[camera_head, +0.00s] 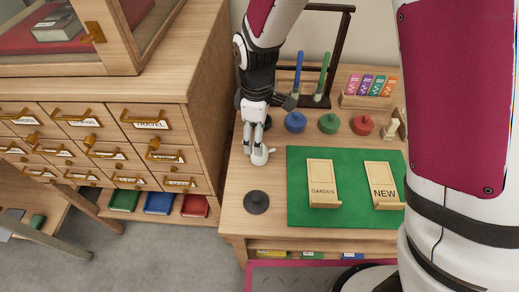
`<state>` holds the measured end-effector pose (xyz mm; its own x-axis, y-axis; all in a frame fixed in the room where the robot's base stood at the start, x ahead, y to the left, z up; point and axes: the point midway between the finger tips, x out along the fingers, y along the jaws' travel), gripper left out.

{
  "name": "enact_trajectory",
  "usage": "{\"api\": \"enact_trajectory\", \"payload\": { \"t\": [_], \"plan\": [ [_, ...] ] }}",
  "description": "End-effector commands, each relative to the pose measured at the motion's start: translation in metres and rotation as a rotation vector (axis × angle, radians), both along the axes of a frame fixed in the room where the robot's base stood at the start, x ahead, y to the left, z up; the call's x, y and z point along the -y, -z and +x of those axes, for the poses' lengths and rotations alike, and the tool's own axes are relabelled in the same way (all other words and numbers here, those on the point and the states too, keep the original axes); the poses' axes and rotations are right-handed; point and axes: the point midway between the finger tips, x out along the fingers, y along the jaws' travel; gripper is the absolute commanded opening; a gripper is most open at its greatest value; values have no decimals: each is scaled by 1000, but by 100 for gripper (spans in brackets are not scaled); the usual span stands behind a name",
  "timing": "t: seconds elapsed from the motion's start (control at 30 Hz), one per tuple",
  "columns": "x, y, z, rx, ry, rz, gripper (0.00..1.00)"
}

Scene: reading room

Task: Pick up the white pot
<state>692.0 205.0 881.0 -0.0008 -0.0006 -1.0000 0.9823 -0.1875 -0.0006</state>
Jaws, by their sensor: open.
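The white pot (261,157) stands on the wooden desk, left of the green mat, and is small in the head view. My gripper (253,147) points down from above, with its fingers at the pot's upper left. The fingers are open and partly cover the pot. I cannot tell whether they touch it or whether the pot lies fully between them.
A dark round pot (256,202) stands in front. Blue (295,122), green (329,124) and red (362,125) pots stand behind. The green mat (335,219) bears two wooden holders. A dark rack (314,101) stands behind; a drawer cabinet (205,110) is at left.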

Motion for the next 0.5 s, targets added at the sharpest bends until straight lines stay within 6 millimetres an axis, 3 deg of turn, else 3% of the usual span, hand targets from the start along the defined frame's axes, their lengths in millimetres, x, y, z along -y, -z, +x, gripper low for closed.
{"api": "enact_trajectory", "payload": {
  "t": [0.1, 0.37, 0.5],
  "plan": [
    [0, 17, 0, -2, 2, -1, 66],
    [3, 35, 1, -1, 2, -1, 66],
    [7, 56, 2, -3, 3, -1, 66]
  ]
}}
